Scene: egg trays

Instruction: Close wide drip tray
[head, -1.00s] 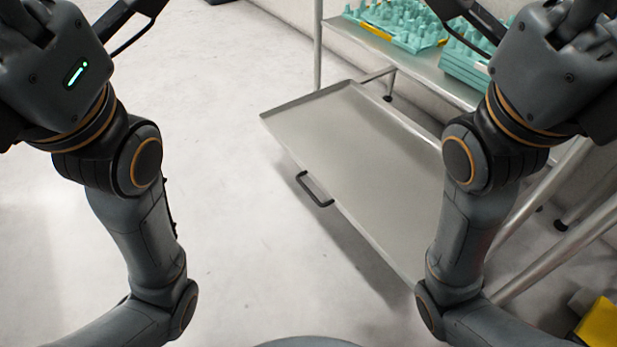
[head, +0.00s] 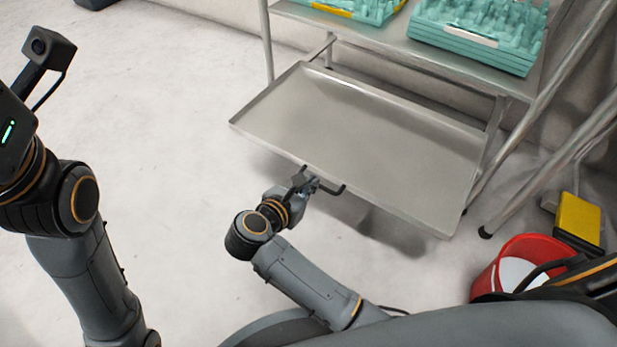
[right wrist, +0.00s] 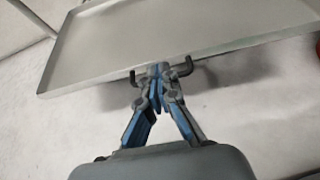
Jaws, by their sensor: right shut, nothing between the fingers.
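The wide drip tray (head: 365,140) is a shallow metal tray pulled out from under a metal rack. It is empty, and its front edge carries a dark bar handle (head: 336,190). My right gripper (head: 312,184) is at the handle, near its left half in the head view. In the right wrist view the tray (right wrist: 190,35) lies ahead, and the right gripper's fingertips (right wrist: 158,72) are together between the two ends of the handle (right wrist: 184,68), with nothing held. They hide the middle of the handle; contact is unclear. My left gripper is outside the views; only its arm shows.
The rack shelf (head: 400,42) above the tray holds teal egg trays (head: 480,35). A rack leg (head: 500,205) stands to the right. A red bucket (head: 520,262) and a yellow object (head: 578,222) are on the floor at right. The floor left of the tray is clear.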

